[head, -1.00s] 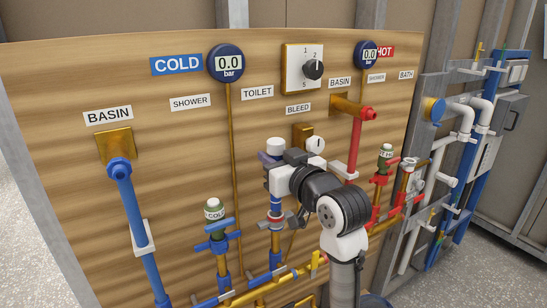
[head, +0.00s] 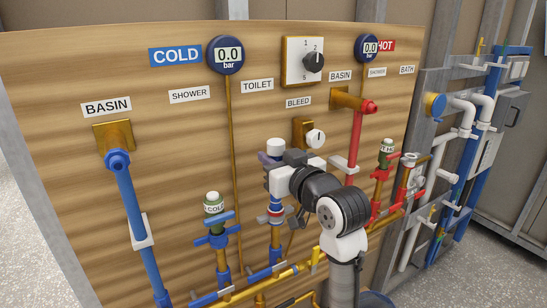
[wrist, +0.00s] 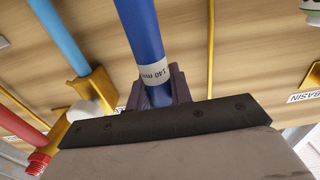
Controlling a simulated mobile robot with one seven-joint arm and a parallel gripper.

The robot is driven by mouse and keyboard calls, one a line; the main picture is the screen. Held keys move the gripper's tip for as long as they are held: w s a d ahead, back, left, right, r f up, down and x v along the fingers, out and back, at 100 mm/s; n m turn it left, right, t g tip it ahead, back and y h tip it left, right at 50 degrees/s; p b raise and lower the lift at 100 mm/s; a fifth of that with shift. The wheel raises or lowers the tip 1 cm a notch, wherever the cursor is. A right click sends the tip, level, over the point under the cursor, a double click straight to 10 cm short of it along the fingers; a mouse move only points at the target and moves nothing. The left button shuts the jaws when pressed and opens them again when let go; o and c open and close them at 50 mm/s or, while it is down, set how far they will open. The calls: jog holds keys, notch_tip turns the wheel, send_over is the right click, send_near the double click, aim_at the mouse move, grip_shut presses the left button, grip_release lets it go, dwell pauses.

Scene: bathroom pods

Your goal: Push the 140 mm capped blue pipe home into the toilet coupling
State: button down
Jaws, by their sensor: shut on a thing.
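The blue pipe (wrist: 144,32) carries a white band printed "140 mm" in the wrist view. My gripper's purple jaws (wrist: 151,92) are shut on it just around that band. In the head view the pipe stands upright under the TOILET label, with its white cap (head: 275,145) showing above my gripper (head: 268,158). Below my gripper a blue length leads down to the toilet coupling (head: 276,214), which has a red and a pale ring. My wrist partly covers this stretch, so how deep the pipe sits in the coupling cannot be told.
Brass and blue pipework (head: 265,282) runs below.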

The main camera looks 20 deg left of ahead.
jog(key=shift+f+b, duration=0.65)
jog(key=shift+f, duration=0.35)
jog(key=c, duration=1.2)
grip_release()
jog(key=shift+o, duration=0.2)
jog(key=b+v, duration=0.3)
jog(key=v, duration=1)
jog(key=shift+s+d, duration=0.25)
jog(key=shift+d, duration=0.05)
jog(key=shift+r, duration=0.1)
